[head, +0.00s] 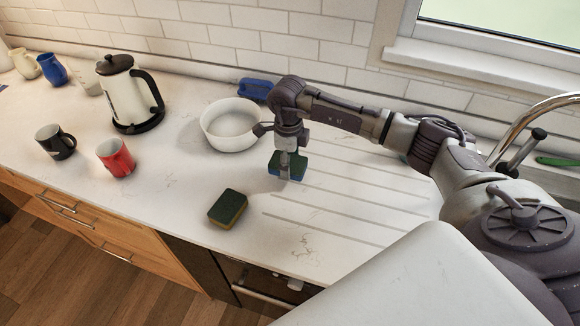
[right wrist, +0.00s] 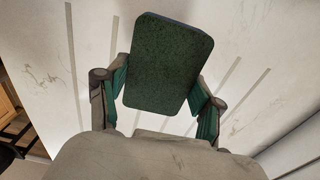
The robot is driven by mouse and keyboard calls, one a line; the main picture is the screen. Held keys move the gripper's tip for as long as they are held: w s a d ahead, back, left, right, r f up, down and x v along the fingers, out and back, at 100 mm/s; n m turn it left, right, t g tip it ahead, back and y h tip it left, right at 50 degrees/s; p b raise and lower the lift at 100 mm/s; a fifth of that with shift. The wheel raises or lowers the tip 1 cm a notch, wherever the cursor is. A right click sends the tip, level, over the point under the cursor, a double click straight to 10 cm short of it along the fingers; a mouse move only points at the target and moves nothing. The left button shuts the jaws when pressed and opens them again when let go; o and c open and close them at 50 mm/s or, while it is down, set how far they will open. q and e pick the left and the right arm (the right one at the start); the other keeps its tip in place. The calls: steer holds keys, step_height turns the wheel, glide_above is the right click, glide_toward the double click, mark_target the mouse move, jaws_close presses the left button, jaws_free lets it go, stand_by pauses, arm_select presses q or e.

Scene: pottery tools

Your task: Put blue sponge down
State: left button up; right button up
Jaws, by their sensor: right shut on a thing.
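The blue sponge (head: 299,172), with a dark green scouring face, is between the fingers of my right gripper (head: 287,168). The gripper is shut on it and points down over the grooved drainboard part of the counter. In the right wrist view the sponge's green face (right wrist: 168,62) fills the space between the two fingers of the gripper (right wrist: 157,100). I cannot tell whether the sponge touches the counter or hangs just above it. My left gripper is not in view.
A second sponge, green and yellow (head: 228,208), lies nearer the counter's front edge. A white bowl (head: 231,142) and a blue object (head: 255,89) are behind. A red mug (head: 116,157), black mug (head: 56,142) and French press (head: 122,95) stand left. The right drainboard (head: 365,205) is clear.

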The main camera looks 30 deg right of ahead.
step_height(320, 180, down, 3)
steer(key=shift+f+p, duration=0.2)
steer(key=shift+p, duration=0.6)
steer(key=shift+f, duration=0.2)
steer(key=shift+f, duration=0.1)
steer(key=shift+f+b, duration=0.15)
steer(key=shift+b, duration=0.15)
steer(key=o, duration=1.2)
